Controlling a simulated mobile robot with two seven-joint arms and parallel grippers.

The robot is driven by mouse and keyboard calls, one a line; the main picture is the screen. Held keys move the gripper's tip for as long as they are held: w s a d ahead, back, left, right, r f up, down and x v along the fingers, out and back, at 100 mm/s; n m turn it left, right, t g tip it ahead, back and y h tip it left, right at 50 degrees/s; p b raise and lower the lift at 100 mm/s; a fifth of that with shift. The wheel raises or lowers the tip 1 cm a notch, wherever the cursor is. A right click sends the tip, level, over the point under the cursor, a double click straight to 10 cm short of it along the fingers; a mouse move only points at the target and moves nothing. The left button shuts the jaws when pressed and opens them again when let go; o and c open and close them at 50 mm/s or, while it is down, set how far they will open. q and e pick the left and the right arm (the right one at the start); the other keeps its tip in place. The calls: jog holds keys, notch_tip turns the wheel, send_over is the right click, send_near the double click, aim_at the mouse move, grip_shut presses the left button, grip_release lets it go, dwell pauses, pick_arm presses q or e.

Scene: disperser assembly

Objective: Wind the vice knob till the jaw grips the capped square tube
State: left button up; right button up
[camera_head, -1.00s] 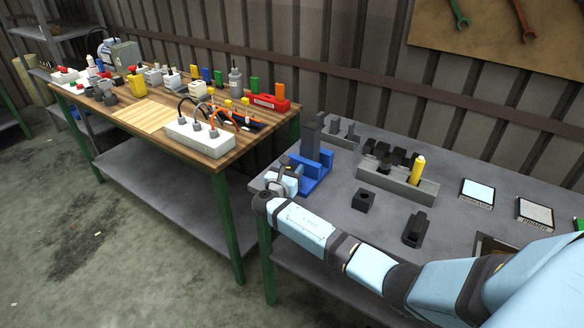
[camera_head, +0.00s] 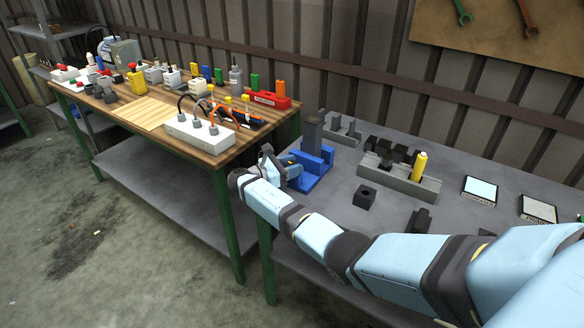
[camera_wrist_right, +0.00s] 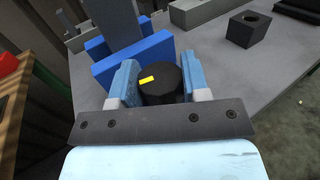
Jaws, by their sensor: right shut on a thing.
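The blue vice (camera_head: 318,160) stands at the left end of the grey table, and it also shows in the right wrist view (camera_wrist_right: 135,58). The grey square tube (camera_head: 312,132) stands upright in it; it shows in the wrist view (camera_wrist_right: 112,20) beyond the blue jaw. Its cap and any gap at the jaw cannot be made out. The round black vice knob (camera_wrist_right: 162,88) has a yellow mark on its face. My right gripper (camera_wrist_right: 160,70) is shut on the knob, one finger on each side. It also shows in the head view (camera_head: 284,166), left of the vice. My left gripper is out of view.
A grey block (camera_head: 398,180) with a yellow bottle (camera_head: 418,167) stands right of the vice. A dark block with a hole (camera_head: 365,198) and another dark part (camera_head: 419,221) lie nearer. A wooden bench (camera_head: 205,142) with many items stands to the left.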

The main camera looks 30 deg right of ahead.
jog(key=shift+d, duration=0.1)
dwell(0.4)
jog(key=o, duration=0.6)
jog(key=shift+o, duration=0.2)
jog(key=w+a+b, duration=0.2)
jog(key=a, duration=1.1)
jog(key=shift+a, duration=0.3)
jog(key=shift+o, duration=0.2)
